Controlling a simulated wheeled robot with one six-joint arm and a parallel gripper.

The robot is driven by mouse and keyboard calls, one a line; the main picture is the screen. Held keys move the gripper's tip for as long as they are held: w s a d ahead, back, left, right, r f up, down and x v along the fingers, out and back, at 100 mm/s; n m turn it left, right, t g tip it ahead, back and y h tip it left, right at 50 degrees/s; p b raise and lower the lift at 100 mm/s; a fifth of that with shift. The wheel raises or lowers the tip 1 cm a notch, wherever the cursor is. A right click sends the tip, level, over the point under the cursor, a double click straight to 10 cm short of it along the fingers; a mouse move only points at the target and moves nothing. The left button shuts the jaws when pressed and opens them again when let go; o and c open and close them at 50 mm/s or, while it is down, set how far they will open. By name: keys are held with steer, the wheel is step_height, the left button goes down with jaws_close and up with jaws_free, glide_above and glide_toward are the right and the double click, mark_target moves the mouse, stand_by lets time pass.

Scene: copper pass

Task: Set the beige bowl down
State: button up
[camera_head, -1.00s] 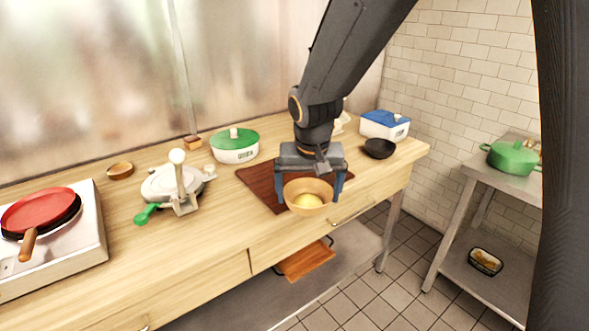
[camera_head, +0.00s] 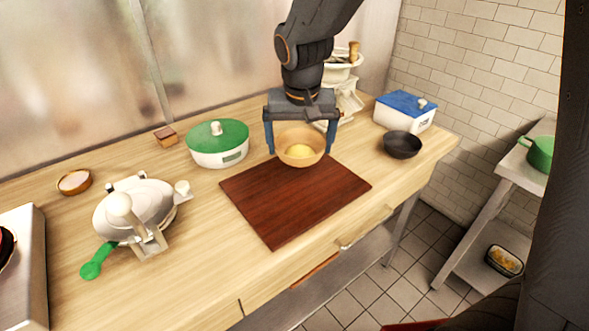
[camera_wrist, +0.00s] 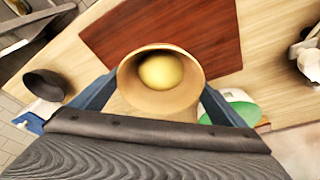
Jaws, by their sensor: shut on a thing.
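The beige bowl (camera_head: 300,155) is between the two blue fingers of my gripper (camera_head: 300,140), which is shut on it. A yellow round thing (camera_head: 299,151) lies inside the bowl. The bowl appears over the far edge of the dark red-brown board (camera_head: 290,200) on the wooden counter. I cannot tell whether its base touches anything. In the wrist view the bowl (camera_wrist: 160,98) sits between the fingers, with the yellow thing (camera_wrist: 160,71) inside and the board (camera_wrist: 165,25) beyond it.
A green-lidded white pot (camera_head: 218,145) stands left of the bowl. A black bowl (camera_head: 402,145) and a blue-lidded white box (camera_head: 404,110) stand to the right. A white press with a green handle (camera_head: 135,212) is at the left. The board's top is bare.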

steer(key=shift+f+p, duration=0.9)
steer(key=shift+f, duration=3.9)
steer(key=shift+f, duration=0.15)
steer(key=o, duration=0.8)
